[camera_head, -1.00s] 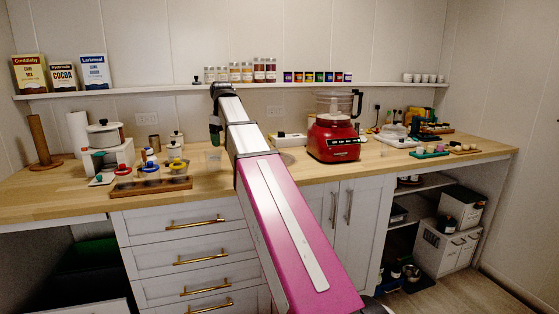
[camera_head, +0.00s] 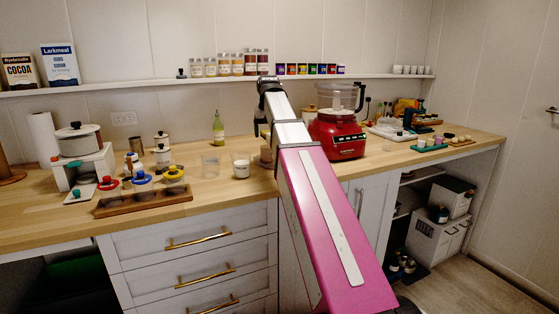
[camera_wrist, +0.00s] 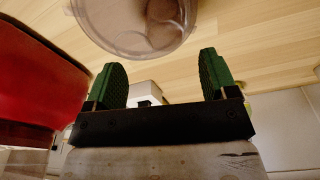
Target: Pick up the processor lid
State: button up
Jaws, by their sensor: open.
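The red food processor (camera_head: 338,135) stands on the wooden counter with a clear bowl (camera_head: 341,97) on top. In the wrist view, its red body (camera_wrist: 45,75) fills the left edge. A round translucent piece (camera_wrist: 138,22) lies at the top of the wrist view over the wood; it may be the processor lid, but I cannot tell for certain. My gripper (camera_wrist: 162,62) is open, its two green fingers apart with nothing held between them. The round piece is beyond the fingertips. In the head view, my arm hides part of the counter left of the processor.
A white item with a black knob (camera_wrist: 148,98) shows beyond the fingers. Left of my arm stand a white candle-like jar (camera_head: 241,166), a clear glass (camera_head: 210,166) and a green bottle (camera_head: 218,130). A shelf (camera_head: 130,86) runs above.

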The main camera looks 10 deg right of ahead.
aim_at(266, 152)
jog(key=shift+w+a+f, duration=0.1)
jog(key=shift+w+f, duration=0.2)
jog(key=shift+f, duration=1.2)
jog(key=shift+w+a+f, duration=0.1)
jog(key=shift+w+f, duration=0.2)
jog(key=shift+f, duration=1.25)
jog(key=shift+w+a+f, duration=0.1)
jog(key=shift+w+f, duration=0.2)
jog(key=shift+f, duration=1.2)
jog(key=c, duration=1.1)
jog(key=shift+r, duration=0.1)
jog(key=shift+c, duration=0.2)
